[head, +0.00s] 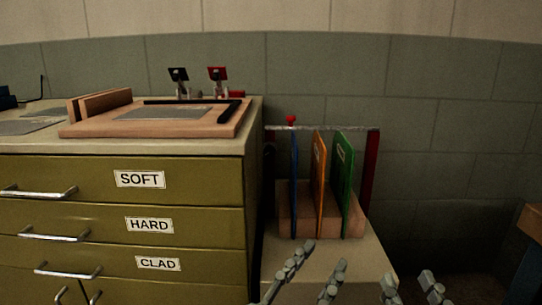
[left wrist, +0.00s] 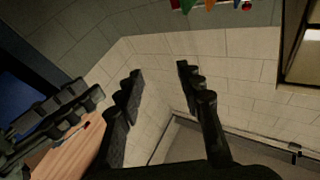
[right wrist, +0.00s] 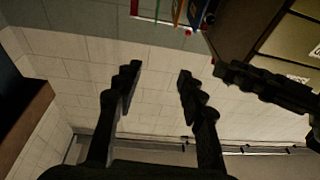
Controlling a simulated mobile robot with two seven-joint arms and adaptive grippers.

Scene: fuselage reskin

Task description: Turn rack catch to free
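The rack (head: 322,208) stands right of the drawer cabinet and holds a blue, an orange and a green panel (head: 343,180) upright in a wooden base. A thin bar (head: 340,128) runs across its top, with a red knob (head: 291,120), apparently the catch, near its left end. A red ball at the top edge of the left wrist view (left wrist: 247,6) looks like that knob. My left gripper (head: 324,257) is open and empty, in front of and below the rack. My right gripper (head: 406,276) is open and empty, further right. Neither touches the rack.
The olive cabinet (head: 120,215) has drawers marked SOFT, HARD and CLAD. A wooden board (head: 75,131) lies on its top, with a black and a red clamp-like item (head: 217,75) behind. A wooden-topped bench (head: 531,218) stands far right. Floor space lies between it and the rack.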

